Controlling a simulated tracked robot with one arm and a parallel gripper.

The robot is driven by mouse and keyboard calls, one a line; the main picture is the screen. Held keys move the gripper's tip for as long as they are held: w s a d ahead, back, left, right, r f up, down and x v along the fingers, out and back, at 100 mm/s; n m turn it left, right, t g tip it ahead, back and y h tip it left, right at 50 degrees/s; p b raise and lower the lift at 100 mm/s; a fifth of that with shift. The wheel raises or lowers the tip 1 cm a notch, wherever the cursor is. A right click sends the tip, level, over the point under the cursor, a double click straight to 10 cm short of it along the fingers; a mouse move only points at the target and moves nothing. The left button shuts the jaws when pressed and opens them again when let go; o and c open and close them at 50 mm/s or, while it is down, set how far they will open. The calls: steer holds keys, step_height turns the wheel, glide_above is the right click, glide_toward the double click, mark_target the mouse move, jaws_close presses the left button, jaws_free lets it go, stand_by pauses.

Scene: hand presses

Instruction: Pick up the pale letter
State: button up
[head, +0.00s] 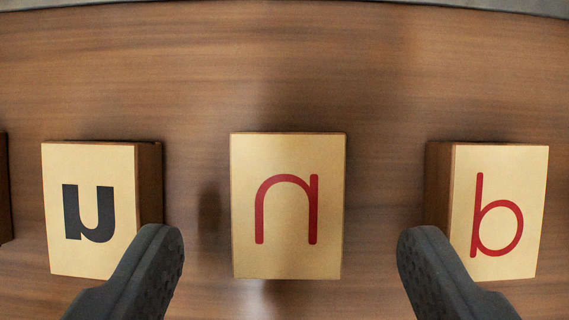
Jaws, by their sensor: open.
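Three blocks with pale cream faces and brown sides lie on a wooden surface. The middle block (288,255) bears a thin red letter like an n. The left block (122,170) bears a bold black letter like a u. The right block (530,170) bears a thin red letter like a b. No letter itself looks pale; only the faces are. My gripper (290,238) is open and empty, its dark fingers on either side of the middle block and apart from it. The fingertips overlap the inner lower parts of the left and right blocks in the picture.
Part of another brown block (4,190) shows at the left edge. The wooden surface (290,60) is clear behind the blocks, up to a grey edge (480,6) at the top. Bare gaps separate the middle block from both neighbours.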

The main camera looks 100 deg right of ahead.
mark_target(289, 212)
steer(key=x, duration=0.3)
steer(key=shift+f, duration=0.2)
steer(key=c, duration=1.1)
steer(key=shift+o, duration=0.2)
steer(key=shift+r, duration=0.15)
